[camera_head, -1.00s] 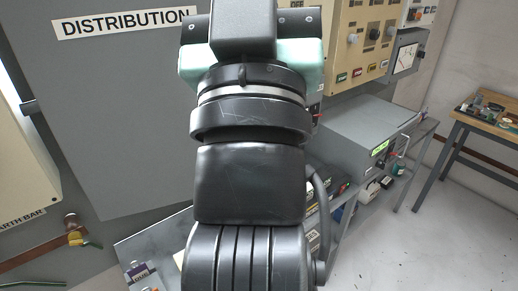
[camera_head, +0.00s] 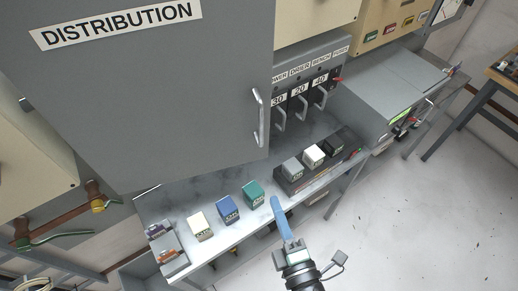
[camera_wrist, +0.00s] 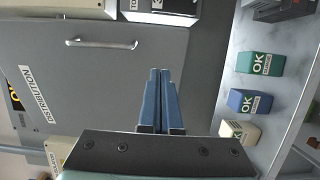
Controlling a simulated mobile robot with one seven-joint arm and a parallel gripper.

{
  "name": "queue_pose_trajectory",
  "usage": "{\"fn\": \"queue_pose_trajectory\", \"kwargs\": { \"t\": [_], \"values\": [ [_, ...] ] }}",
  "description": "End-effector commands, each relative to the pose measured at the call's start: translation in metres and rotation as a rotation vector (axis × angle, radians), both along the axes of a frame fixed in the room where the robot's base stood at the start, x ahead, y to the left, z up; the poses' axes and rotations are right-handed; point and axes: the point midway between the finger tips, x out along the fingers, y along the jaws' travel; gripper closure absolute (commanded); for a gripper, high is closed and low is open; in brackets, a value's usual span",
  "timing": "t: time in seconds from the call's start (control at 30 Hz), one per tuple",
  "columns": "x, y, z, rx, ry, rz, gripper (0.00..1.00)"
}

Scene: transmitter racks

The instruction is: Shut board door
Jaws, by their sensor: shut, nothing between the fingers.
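The board door (camera_head: 150,95) is a large grey panel labelled DISTRIBUTION. It stands ajar in the head view, and part of the board shows beyond its right edge. Its metal bar handle (camera_head: 259,118) is near that edge. In the wrist view the door (camera_wrist: 110,90) fills the left and middle, with the handle (camera_wrist: 102,42) at the upper left. My gripper (camera_head: 279,205) has blue fingers, closed together and empty, in front of the shelf and below the handle in the picture. In the wrist view the fingers (camera_wrist: 159,95) point toward the door, apart from the handle.
A grey shelf (camera_head: 225,228) below the door holds white, blue and green blocks and a dark rack with more blocks. Fuse carriers with handles (camera_head: 300,105) show beside the door edge. A grey instrument box (camera_head: 385,90) stands at right. Open floor lies at lower right.

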Motion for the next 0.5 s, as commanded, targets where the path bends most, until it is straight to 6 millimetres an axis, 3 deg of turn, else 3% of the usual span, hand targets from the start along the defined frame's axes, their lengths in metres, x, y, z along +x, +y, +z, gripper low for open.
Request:
{"fn": "queue_pose_trajectory", "kwargs": {
  "t": [0.17,0.5],
  "values": [
    [0.024,0.008,0.004,-0.002,-0.004,0.001,1.0],
    [0.093,0.031,0.003,-0.002,-0.005,0.002,1.0]
  ]
}}
